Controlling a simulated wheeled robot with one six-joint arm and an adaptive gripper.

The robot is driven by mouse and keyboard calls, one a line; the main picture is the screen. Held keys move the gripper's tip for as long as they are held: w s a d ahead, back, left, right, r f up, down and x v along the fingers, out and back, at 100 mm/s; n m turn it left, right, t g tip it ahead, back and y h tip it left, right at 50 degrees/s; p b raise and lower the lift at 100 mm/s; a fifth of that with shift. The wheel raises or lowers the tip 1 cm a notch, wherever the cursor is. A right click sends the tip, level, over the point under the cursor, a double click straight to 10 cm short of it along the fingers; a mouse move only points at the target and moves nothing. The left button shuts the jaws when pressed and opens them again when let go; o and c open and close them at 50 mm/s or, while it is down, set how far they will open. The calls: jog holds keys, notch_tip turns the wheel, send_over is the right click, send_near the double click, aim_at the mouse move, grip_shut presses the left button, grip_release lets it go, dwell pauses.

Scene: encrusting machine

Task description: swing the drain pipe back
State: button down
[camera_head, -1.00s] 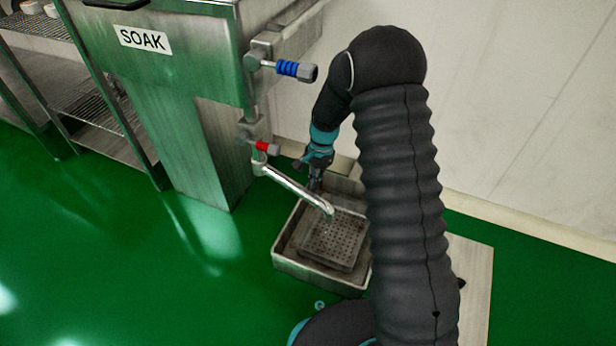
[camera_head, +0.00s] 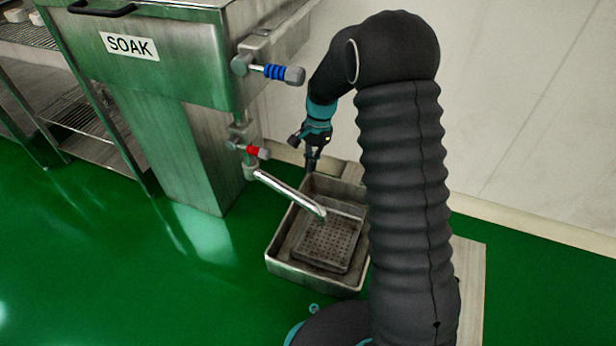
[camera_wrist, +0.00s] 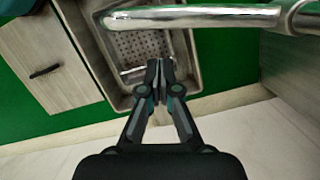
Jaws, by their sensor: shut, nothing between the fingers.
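The drain pipe (camera_head: 290,194) is a shiny metal tube. It runs from a joint below the red-handled valve (camera_head: 256,152) and ends over the metal floor basin (camera_head: 316,281). In the wrist view the pipe (camera_wrist: 200,18) crosses the top of the picture, beyond my fingertips. My gripper (camera_head: 310,168) is behind the pipe on the wall side, above the basin's back edge. In the wrist view my gripper (camera_wrist: 160,72) has its fingertips together with nothing between them. A gap shows between the fingertips and the pipe. My arm hides the basin's right side in the head view.
The SOAK tank (camera_head: 160,60) stands at upper left with a blue-handled valve (camera_head: 284,74). A perforated tray (camera_head: 328,245) lies in the basin. A white wall (camera_head: 520,120) is behind. A wire shelf (camera_head: 85,115) is at left. The green floor (camera_head: 110,260) in front is open.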

aim_at(285, 193)
jog(key=w+d+r+b, duration=0.1)
jog(key=w+d+b, duration=0.1)
jog(key=w+d, duration=0.2)
jog(key=s+a+f+b, duration=0.1)
jog(key=s+a+f, duration=0.4)
jog(key=f, duration=0.4)
jog(key=shift+s+f+g+b, duration=0.15)
jog(key=shift+f+g+b, duration=0.15)
dwell(0.5)
